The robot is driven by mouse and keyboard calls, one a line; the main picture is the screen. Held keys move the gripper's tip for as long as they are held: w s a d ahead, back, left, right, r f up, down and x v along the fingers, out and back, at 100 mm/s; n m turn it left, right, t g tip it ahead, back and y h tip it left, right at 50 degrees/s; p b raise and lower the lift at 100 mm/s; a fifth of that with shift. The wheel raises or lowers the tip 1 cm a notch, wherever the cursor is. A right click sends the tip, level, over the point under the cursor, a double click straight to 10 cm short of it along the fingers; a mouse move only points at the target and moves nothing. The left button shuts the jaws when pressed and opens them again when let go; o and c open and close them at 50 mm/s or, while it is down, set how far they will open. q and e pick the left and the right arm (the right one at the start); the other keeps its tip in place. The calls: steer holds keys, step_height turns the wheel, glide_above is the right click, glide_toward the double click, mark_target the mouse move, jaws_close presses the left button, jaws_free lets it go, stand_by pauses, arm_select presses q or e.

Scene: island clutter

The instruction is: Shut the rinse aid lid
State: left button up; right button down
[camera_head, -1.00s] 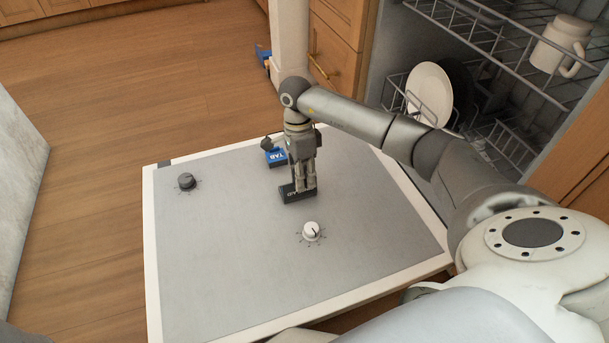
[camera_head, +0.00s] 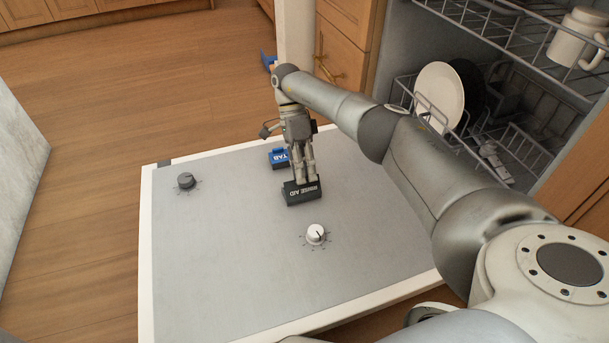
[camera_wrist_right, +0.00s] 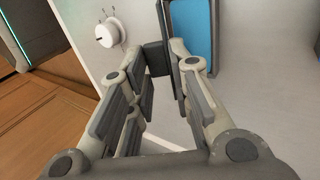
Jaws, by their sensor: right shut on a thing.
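The rinse aid lid (camera_head: 303,194) is a dark block with white lettering on the grey inner face of the open dishwasher door (camera_head: 230,250). It appears raised and tilted, and its lettered face shows. My right gripper (camera_head: 302,180) reaches down to it from above, shut on its upper edge. In the right wrist view, the fingers (camera_wrist_right: 155,60) close around a dark piece beside a blue area in a grey frame (camera_wrist_right: 190,45). How far the lid stands from closed is hard to tell. My left gripper is not in view.
A blue TAB compartment part (camera_head: 279,157) lies just behind the gripper. The dish rack (camera_head: 510,140) holds a white plate (camera_head: 440,92).

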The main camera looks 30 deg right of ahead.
steer(key=shift+w, duration=0.1)
stand_by(0.4)
steer(key=c, duration=1.4)
jaws_free()
steer(key=shift+f, duration=0.1)
steer(key=shift+o, duration=0.2)
step_height(320, 180, up, 10)
steer(key=shift+o, duration=0.3)
